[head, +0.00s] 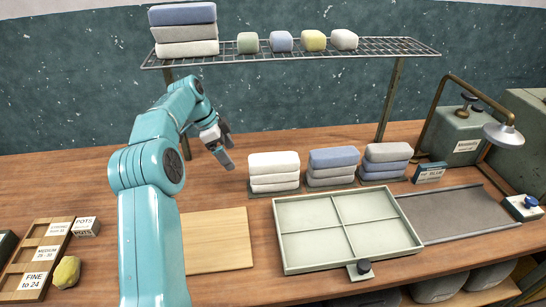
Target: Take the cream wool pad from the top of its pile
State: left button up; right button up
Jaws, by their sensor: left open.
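The cream wool pad (273,161) lies flat on top of the left of three piles at the back middle of the bench. Paler grey-white pads (274,183) lie under it. My left gripper (228,150) is open and empty. It hangs to the left of the cream pad, apart from it, with its jaws pointing down and to the right. My right gripper is not in view.
Two more piles stand to the right, one topped blue (334,157), one grey (388,152). A wire shelf (370,47) with pads overhangs behind. A four-part tray (350,232) lies in front; a wooden board (217,240) lies left of it.

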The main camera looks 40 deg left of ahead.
pick_arm(q)
jog(key=p, duration=0.3)
send_near(275, 158)
notch_tip(275, 158, down, 4)
jog(key=shift+w+f, duration=0.15)
jog(key=shift+f, duration=0.05)
jog(key=shift+w+d, duration=0.45)
jog(key=shift+d, duration=0.05)
jog(key=x, duration=0.5)
jog(key=shift+w+d+f+p, duration=0.1)
jog(key=shift+w+p, duration=0.15)
jog(key=shift+p, duration=0.15)
jog(key=shift+s, duration=0.15)
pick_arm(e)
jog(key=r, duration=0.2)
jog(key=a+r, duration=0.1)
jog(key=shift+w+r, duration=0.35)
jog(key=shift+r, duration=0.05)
pick_arm(q)
jog(key=shift+f, duration=0.25)
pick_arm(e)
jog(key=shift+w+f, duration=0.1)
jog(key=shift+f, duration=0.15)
pick_arm(q)
jog(key=c, duration=1)
